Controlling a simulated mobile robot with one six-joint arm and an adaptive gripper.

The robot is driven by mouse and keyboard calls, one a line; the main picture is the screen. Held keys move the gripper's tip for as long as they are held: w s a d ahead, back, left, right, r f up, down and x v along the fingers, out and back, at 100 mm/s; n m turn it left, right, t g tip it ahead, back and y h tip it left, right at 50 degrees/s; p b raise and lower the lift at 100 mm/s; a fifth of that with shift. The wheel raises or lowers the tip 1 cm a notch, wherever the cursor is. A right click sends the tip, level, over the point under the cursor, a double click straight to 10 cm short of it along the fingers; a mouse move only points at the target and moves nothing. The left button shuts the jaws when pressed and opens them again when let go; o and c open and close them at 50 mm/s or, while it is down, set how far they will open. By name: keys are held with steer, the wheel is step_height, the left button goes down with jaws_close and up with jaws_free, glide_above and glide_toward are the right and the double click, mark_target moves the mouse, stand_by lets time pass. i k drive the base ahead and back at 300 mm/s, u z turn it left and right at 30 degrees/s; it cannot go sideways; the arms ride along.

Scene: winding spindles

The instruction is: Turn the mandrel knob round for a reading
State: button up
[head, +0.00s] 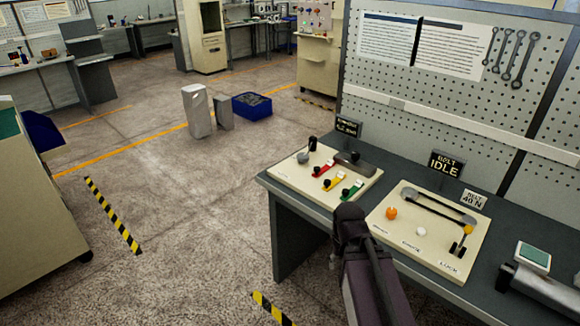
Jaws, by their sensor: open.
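Two cream control panels stand on the dark bench. The left panel (287,180) bears a grey round knob (303,157), a black upright knob (312,144), a dark grey bar (347,159) and red, yellow and green levers. The right panel (437,257) bears an orange knob (391,213), a white knob (421,231), a belt loop and a yellow-topped lever (466,231). The labels are too small to tell which knob is the mandrel knob. My dark arm rises at the bottom centre, in front of the bench edge. I make out no gripper fingers.
A sign (445,164) reading IDLE stands behind the right panel. A metal cylinder (540,290) and a green-topped box (532,257) lie at the right. A pegboard with wrenches backs the bench (294,222). The floor to the left is open, with a blue crate (252,105) farther off.

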mark_target(302, 157)
steer(key=u, duration=0.3)
steer(key=k, duration=0.9)
steer(key=u, duration=0.7)
steer(key=i, duration=1.4)
steer(key=z, duration=0.8)
steer(key=i, duration=0.8)
steer(key=z, duration=0.5)
